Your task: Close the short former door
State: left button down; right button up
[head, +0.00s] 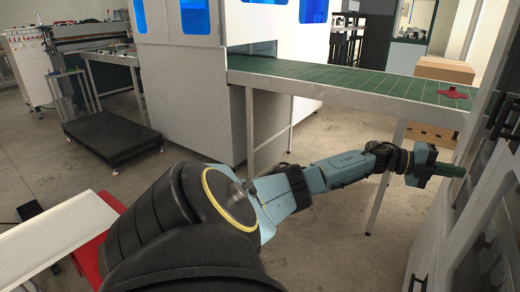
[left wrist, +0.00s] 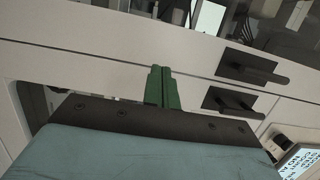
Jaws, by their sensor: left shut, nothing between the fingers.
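The white former (head: 462,225) stands at the right edge of the head view, with glass panes in its white frames. A black handle (head: 503,115) sits on it, and another dark handle (head: 419,283) shows lower down. My left gripper (head: 455,170) reaches in front of it with its green fingers pointing at the frame. In the left wrist view the fingers (left wrist: 161,88) are shut and empty, in front of white door panels (left wrist: 110,60). Two black handles, an upper one (left wrist: 252,67) and a lower one (left wrist: 232,102), lie right of the fingertips. I cannot tell whether the fingertips touch the panel. My right gripper is out of view.
A green-topped conveyor (head: 340,78) runs behind my left arm, with a red object (head: 453,93) on it. A cardboard box (head: 444,69) stands behind it. A black low platform (head: 112,137) and a white-topped surface (head: 55,235) are at the left. Open floor lies between.

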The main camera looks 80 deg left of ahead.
pick_arm(q)
jog(key=shift+s+a, duration=0.1)
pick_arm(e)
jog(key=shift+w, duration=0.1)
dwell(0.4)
pick_arm(q)
jog(key=p+v, duration=0.1)
jog(key=v, duration=1.2)
jog(key=shift+p, duration=0.35)
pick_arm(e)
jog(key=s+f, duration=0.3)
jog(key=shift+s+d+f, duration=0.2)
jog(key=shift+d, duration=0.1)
pick_arm(q)
jog(key=shift+s+f, duration=0.1)
